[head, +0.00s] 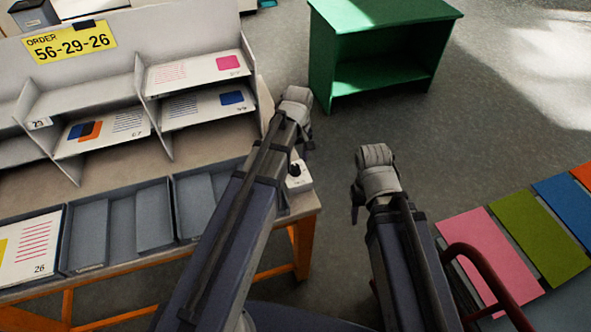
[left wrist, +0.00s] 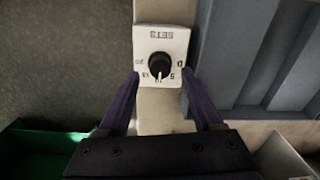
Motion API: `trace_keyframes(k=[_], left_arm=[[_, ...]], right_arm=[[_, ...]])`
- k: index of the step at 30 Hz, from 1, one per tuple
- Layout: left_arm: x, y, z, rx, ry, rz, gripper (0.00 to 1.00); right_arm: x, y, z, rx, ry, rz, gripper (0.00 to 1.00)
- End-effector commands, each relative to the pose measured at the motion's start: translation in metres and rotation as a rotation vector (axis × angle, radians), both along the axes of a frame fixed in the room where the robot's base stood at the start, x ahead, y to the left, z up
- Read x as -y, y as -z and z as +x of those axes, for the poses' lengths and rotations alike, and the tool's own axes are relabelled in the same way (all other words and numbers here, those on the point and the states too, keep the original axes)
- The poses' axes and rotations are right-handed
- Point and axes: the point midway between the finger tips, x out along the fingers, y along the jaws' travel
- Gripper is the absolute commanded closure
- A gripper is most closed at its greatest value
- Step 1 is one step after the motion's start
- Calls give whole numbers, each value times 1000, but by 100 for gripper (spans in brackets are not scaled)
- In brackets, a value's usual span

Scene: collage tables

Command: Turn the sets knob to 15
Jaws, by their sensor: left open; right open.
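The SETS knob (left wrist: 159,64) is black and round on a white panel (left wrist: 170,38), which appears upside down in the left wrist view. Its white pointer line lies at the 10 mark, with 15 beside it on the left and 5 on the right. In the head view, the white panel (head: 300,180) sits at the table's right end, partly behind my left arm. My left gripper (left wrist: 161,74) is open, its two purple fingers apart on either side of the panel's lower part, with nothing between them. My right gripper (head: 374,172) is open over the floor; its fingertips are mostly hidden.
Grey trays (head: 120,222) and shelves with printed sheets (head: 200,70) fill the table left of the panel. A yellow order sign (head: 70,42) reads 56-29-26. A green cabinet (head: 385,50) stands behind. Coloured sheets (head: 490,250) lie at the right. Floor between is clear.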

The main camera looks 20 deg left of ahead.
Motion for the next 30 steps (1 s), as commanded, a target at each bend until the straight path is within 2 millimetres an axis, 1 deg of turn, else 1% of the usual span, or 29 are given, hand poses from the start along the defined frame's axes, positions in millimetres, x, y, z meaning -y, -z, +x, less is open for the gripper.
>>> trace_keyframes(k=[1,6,16,17,30], left_arm=[[0,14,0,0,0,0,33],[-1,27,0,0,0,0,33],[-1,27,-1,0,0,0,33],[-1,27,-1,0,0,0,35],[-1,27,-1,0,0,0,85]], right_arm=[[0,14,0,0,0,0,50],[0,27,0,0,0,0,50],[0,27,0,0,0,0,50],[0,27,0,0,0,0,50],[0,27,0,0,0,0,50]])
